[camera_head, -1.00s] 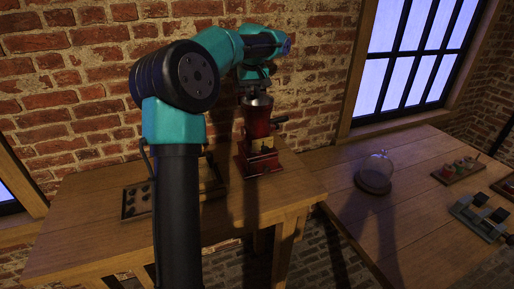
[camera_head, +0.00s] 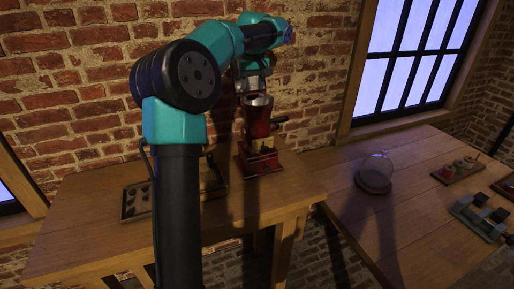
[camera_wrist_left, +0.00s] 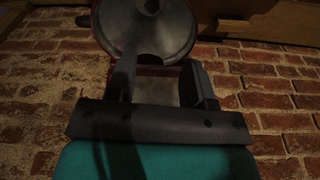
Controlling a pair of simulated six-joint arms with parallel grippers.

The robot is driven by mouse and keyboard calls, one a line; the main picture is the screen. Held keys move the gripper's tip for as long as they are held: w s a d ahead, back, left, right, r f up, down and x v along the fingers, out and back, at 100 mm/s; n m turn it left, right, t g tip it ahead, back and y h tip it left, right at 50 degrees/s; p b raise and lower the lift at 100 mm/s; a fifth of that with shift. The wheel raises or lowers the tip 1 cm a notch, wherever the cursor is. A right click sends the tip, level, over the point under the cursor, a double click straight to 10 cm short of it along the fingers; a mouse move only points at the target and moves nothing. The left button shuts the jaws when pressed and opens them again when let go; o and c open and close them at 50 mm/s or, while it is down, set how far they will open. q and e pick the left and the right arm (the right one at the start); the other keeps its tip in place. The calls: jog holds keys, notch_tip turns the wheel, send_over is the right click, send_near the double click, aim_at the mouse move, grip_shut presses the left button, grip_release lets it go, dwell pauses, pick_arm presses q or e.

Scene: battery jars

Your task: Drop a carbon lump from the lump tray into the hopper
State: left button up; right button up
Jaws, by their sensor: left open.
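The hopper (camera_head: 258,101) is a grey metal funnel on top of a red grinder-like machine (camera_head: 259,136) on the wooden table. In the left wrist view the hopper (camera_wrist_left: 165,40) shows as a round grey bowl with a dark round centre; I cannot tell whether a lump lies there. The lump tray (camera_head: 148,215) lies at left with several dark lumps (camera_head: 128,197), partly hidden by my arm.
A brick wall (camera_head: 325,60) stands close behind the machine. A crank handle (camera_head: 279,120) sticks out to its right. On the right-hand table (camera_head: 350,220) stand a glass dome (camera_head: 378,168), a small rack (camera_head: 460,169) and a grey device (camera_head: 480,216).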

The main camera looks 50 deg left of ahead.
pick_arm(q)
notch_tip(320, 180, up, 14)
jog(key=s+d, duration=0.1)
jog(key=d, duration=0.1)
dwell(0.4)
dwell(0.7)
